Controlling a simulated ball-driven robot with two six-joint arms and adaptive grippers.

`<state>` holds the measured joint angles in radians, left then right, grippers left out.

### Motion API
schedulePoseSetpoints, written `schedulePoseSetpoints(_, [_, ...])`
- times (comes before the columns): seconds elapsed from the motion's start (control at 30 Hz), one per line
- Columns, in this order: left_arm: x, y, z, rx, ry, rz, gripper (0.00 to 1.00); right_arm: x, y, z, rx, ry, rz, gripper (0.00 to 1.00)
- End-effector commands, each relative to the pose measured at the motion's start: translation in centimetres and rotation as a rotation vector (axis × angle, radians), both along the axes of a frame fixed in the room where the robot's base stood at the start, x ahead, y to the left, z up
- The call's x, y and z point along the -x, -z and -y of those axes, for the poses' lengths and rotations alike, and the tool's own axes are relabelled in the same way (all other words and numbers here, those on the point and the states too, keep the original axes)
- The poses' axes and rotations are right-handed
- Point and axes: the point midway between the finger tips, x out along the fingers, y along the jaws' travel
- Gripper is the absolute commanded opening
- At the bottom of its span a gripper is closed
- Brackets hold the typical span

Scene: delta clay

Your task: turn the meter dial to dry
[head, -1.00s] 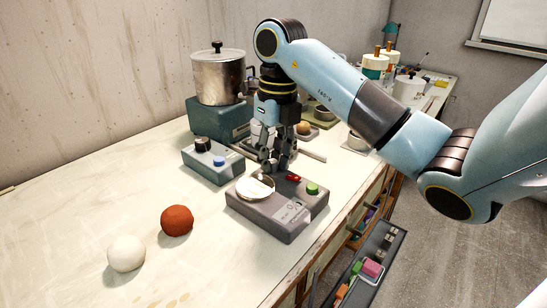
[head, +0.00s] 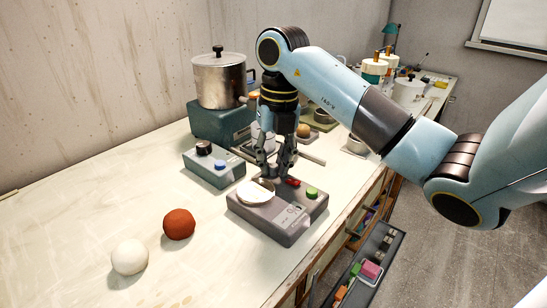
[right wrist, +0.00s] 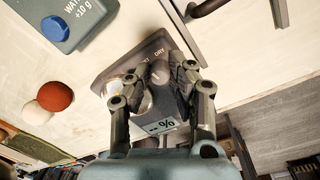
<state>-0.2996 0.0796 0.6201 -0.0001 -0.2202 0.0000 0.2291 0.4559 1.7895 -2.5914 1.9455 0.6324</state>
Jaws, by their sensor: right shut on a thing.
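The meter is a grey box (head: 280,216) on the workbench, with a pale round dish (head: 254,193), a red part (head: 293,182) and a green button (head: 312,192) on top. My right gripper (head: 275,177) points down at the back of the meter's top. In the right wrist view, its fingers (right wrist: 160,82) close around the dark dial (right wrist: 161,73), beside the printed word DRY. The fingers hide part of the dial, so its exact setting is unclear. A "%" display shows on the meter (right wrist: 160,127). My left gripper is out of view.
A grey-blue box with a black knob and blue button (head: 215,163) stands left of the meter. A steel pot (head: 219,80) stands behind it. A white ball (head: 130,256) and a red-brown ball (head: 179,224) lie on the clear front-left bench (head: 70,220).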

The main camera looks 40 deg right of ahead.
Motion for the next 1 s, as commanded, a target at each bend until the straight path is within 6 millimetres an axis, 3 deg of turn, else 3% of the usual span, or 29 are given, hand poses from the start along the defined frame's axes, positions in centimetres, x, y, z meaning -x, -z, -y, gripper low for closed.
schedulePoseSetpoints(0.6, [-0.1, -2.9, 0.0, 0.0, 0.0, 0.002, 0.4, 0.1, -0.1, -0.1, 0.002, 0.564, -0.002, 0.0])
schedulePoseSetpoints(1.0, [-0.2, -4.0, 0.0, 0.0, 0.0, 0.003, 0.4, 0.2, 0.0, -0.1, 0.002, 0.778, -0.002, 0.0])
